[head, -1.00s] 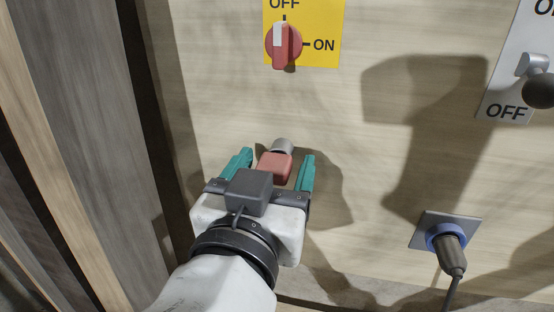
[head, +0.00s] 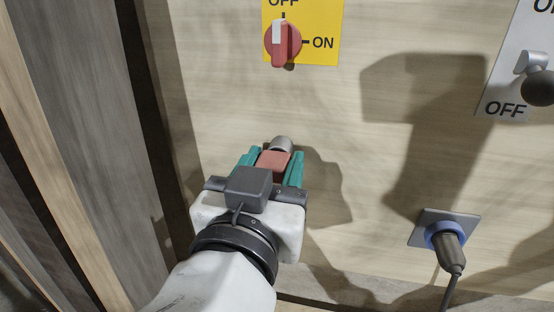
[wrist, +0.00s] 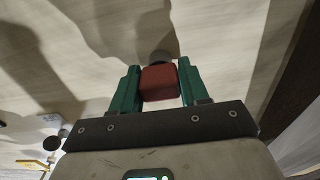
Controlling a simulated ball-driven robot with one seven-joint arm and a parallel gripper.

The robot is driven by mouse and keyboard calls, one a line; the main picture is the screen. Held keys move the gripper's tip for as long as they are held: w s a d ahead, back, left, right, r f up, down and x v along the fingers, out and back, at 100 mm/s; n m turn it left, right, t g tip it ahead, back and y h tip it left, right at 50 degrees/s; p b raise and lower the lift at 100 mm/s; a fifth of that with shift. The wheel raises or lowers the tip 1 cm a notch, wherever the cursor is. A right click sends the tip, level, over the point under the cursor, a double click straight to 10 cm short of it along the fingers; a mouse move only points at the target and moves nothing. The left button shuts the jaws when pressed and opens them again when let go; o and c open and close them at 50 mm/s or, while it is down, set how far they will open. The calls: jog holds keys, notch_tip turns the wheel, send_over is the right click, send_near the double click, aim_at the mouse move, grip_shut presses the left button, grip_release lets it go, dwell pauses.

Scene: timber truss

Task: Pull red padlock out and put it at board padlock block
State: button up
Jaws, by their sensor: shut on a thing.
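The red padlock (head: 274,162) is at the wooden board, just in front of a round grey metal piece (head: 281,143). It also shows in the wrist view (wrist: 158,83), with the grey piece behind it. My gripper (head: 272,165) has its green fingers closed on both sides of the padlock's body. In the wrist view, a finger stands at each side of the red body. Whether the padlock is still seated at the grey piece is hard to tell. I cannot make out which thing is the board padlock block.
A yellow plate (head: 325,20) with a red rotary switch (head: 283,40) is above; its labels read OFF and ON. A blue socket with a plug and cable (head: 447,240) is at lower right. A lever panel (head: 508,95) is at upper right. Timber posts stand at left.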

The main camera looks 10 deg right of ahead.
jog(key=shift+s+a, duration=0.3)
jog(key=shift+s, duration=0.3)
grip_shut()
jog(key=o, duration=0.8)
grip_release()
grip_shut()
jog(key=v, duration=0.4)
jog(key=shift+d, duration=0.1)
